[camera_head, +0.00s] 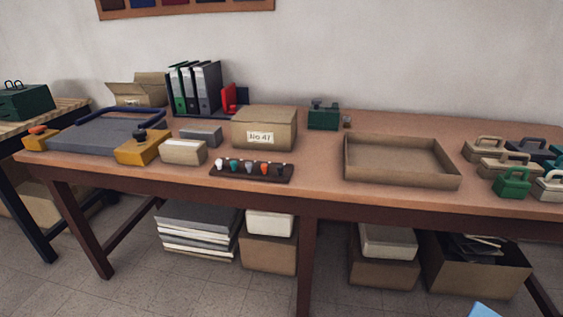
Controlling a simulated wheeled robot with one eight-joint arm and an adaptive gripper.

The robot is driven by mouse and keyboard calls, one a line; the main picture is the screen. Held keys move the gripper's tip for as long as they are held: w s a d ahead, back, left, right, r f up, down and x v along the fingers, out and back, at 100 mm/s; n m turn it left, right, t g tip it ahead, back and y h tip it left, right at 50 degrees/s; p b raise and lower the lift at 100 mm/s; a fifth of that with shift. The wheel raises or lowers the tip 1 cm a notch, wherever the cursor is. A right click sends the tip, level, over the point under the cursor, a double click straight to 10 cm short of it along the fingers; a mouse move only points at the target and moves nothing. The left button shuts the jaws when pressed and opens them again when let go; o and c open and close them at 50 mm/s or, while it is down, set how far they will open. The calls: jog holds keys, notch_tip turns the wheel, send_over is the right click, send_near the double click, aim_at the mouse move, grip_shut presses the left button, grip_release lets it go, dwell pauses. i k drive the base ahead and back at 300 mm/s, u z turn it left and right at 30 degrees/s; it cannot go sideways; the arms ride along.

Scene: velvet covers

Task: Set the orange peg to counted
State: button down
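The orange peg (264,168) stands on a dark peg board (252,176) near the front edge of the table. It is the fourth in a row of several pegs. To its left are a white peg (219,163), a teal peg (234,165) and a grey peg (248,167); a dark peg (281,170) is to its right. The pegs are small, and no counted marking is readable. My gripper is not in view.
A carton marked No 41 (264,129) stands behind the board. A shallow empty tray (402,180) lies to the right, with several handled blocks (512,182) beyond. A cream-topped box (184,152) is left of the board. Table surface between board and tray is clear.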

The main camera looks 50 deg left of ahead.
aim_at(264, 167)
jog(key=u, duration=2.8)
jog(key=k, duration=0.6)
jog(key=z, duration=0.25)
jog(key=i, duration=1.15)
jog(key=u, duration=0.25)
